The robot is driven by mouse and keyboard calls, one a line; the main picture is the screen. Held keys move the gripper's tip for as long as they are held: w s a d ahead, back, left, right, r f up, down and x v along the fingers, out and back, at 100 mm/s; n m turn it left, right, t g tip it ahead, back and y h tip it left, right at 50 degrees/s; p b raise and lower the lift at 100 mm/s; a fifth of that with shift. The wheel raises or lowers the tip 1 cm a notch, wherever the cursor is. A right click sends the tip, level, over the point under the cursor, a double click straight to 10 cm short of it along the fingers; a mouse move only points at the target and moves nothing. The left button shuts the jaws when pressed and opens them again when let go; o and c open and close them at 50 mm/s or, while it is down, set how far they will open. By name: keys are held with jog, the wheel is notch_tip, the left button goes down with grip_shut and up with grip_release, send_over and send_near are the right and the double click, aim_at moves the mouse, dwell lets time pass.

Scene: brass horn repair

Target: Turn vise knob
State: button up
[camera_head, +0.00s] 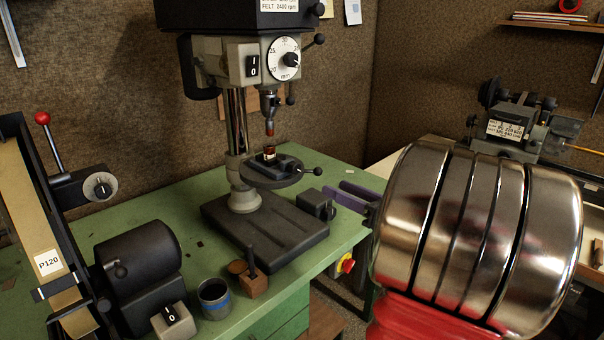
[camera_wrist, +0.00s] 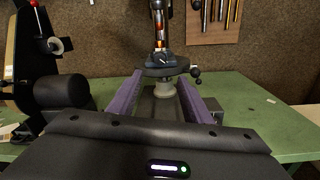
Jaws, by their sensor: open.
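A small dark vise (camera_head: 277,163) sits on the round table of the drill press. Its knob (camera_head: 318,171) is a black ball on a short handle at the right side. In the wrist view the vise (camera_wrist: 165,61) is ahead, with its knob (camera_wrist: 196,73) to the right. My gripper (camera_wrist: 160,76) is open and empty, its purple fingers apart on either side of the drill press base in that view. In the head view my gripper's purple fingers (camera_head: 350,194) show at the bench's right edge, lower right of the knob and apart from it. My arm hides the rest.
The drill press (camera_head: 238,130) stands on the green bench (camera_head: 150,195). A belt sander (camera_head: 50,240), a blue-banded cup (camera_head: 214,298) and a small wooden block (camera_head: 254,284) are at the left front. Another machine (camera_head: 510,125) stands at the right.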

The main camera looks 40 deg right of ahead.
aim_at(297, 170)
jog(key=w, duration=1.3)
jog(key=shift+w+a, duration=0.2)
jog(key=shift+a, duration=0.2)
jog(key=shift+c, duration=0.7)
jog(key=c, duration=0.9)
